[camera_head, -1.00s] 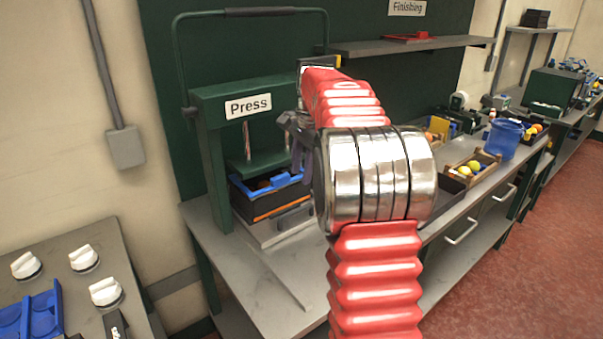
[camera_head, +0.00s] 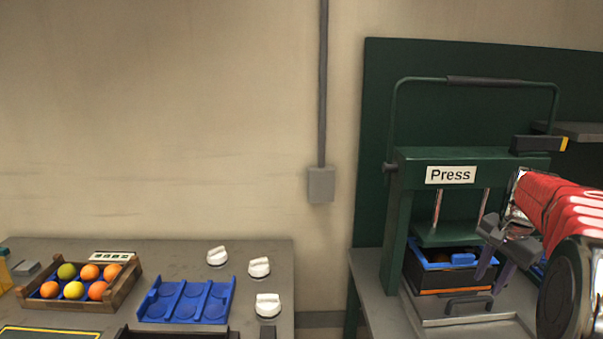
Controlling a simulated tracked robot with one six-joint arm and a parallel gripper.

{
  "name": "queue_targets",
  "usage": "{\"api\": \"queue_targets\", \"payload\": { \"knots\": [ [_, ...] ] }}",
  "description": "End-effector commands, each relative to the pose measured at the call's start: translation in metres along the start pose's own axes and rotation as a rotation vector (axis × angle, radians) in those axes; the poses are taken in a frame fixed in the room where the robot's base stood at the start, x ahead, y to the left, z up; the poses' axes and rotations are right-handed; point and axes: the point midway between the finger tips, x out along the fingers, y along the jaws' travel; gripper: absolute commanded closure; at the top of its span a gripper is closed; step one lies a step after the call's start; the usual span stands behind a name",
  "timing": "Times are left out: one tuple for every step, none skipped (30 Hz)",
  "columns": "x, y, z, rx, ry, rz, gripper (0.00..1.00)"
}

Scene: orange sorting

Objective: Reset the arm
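My arm, with red ribbed sleeves, reaches in from the right edge. My gripper (camera_head: 489,285) is grey and points down in front of the right part of the press. Its two fingers look apart, and nothing shows between them. The green press (camera_head: 470,158) has a "Press" label and a raised handle. A black and blue box (camera_head: 428,277) with an orange stripe sits under its plate. The gripper and arm hide part of this box and the press's right side.
On the left bench, a wooden crate (camera_head: 122,287) holds several oranges and yellow-green fruits. Beside it lie a blue tray (camera_head: 187,305) with round hollows and several white knobs (camera_head: 259,267). A gap separates this bench from the press bench (camera_head: 372,291). A grey wall box (camera_head: 321,185) hangs between.

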Motion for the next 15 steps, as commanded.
{"api": "queue_targets", "payload": {
  "knots": [
    [0.0, 0.003, 0.01, -0.041, 0.001, 0.002, 0.69],
    [0.001, 0.005, 0.016, -0.069, 0.001, 0.004, 0.69],
    [0.001, 0.008, 0.024, -0.107, 0.004, 0.005, 0.69],
    [0.001, 0.01, 0.03, -0.135, 0.005, 0.005, 0.69],
    [0.0, 0.011, 0.037, -0.162, 0.007, 0.006, 0.69],
    [0.0, 0.013, 0.045, -0.197, 0.01, 0.006, 0.69],
    [-0.001, 0.015, 0.052, -0.223, 0.012, 0.006, 0.69],
    [-0.001, 0.017, 0.058, -0.247, 0.014, 0.006, 0.69],
    [-0.002, 0.018, 0.066, -0.279, 0.016, 0.006, 0.69],
    [-0.003, 0.02, 0.073, -0.304, 0.02, 0.005, 0.69],
    [-0.004, 0.021, 0.079, -0.326, 0.021, 0.004, 0.69],
    [-0.005, 0.023, 0.087, -0.357, 0.024, 0.003, 0.69],
    [-0.006, 0.025, 0.093, -0.378, 0.027, 0.003, 0.69],
    [-0.006, 0.026, 0.1, -0.401, 0.029, 0.002, 0.69],
    [-0.007, 0.028, 0.108, -0.429, 0.033, 0.0, 0.69]
  ]
}}
